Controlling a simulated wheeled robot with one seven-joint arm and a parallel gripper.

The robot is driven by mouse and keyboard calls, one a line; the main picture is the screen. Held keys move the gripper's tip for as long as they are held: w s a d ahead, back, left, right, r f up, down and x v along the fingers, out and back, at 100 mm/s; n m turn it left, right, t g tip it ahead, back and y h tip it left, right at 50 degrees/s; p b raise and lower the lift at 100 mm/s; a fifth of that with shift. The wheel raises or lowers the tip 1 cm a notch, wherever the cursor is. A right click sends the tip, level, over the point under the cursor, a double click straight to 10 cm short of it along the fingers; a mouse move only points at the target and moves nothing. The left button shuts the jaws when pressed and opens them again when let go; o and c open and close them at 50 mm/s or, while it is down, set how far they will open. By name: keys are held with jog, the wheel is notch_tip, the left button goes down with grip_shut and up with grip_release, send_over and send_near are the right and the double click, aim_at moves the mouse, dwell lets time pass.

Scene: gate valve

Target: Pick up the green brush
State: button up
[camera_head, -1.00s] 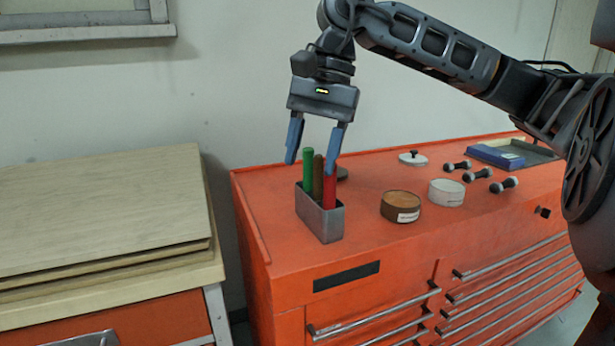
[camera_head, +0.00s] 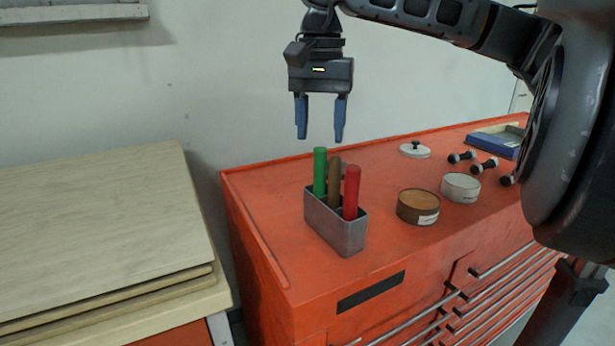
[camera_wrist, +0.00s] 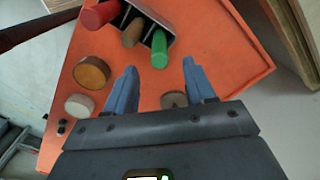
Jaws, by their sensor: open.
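The green brush (camera_head: 320,172) stands upright in a grey metal holder (camera_head: 336,236) on the orange cabinet. A brown handle (camera_head: 334,182) and a red handle (camera_head: 351,192) stand beside it in the same holder. My gripper (camera_head: 320,137) is open and empty, above and behind the holder, with its blue fingers pointing down. In the wrist view the green brush (camera_wrist: 159,48) shows ahead of and between the fingertips of my gripper (camera_wrist: 160,68), apart from them. The brush's lower part is hidden in the holder.
A brown round tin (camera_head: 418,207) and a white round tin (camera_head: 460,188) stand right of the holder. A lidded white dish (camera_head: 415,151), small dumbbell shapes (camera_head: 484,165) and a blue tray (camera_head: 495,142) lie further back. Stacked boards (camera_head: 100,235) lie left.

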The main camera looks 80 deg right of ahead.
aim_at(320, 166)
jog(key=shift+a+f+p, duration=0.1)
jog(key=shift+f+p, duration=0.7)
jog(key=shift+f, duration=2.95)
grip_shut()
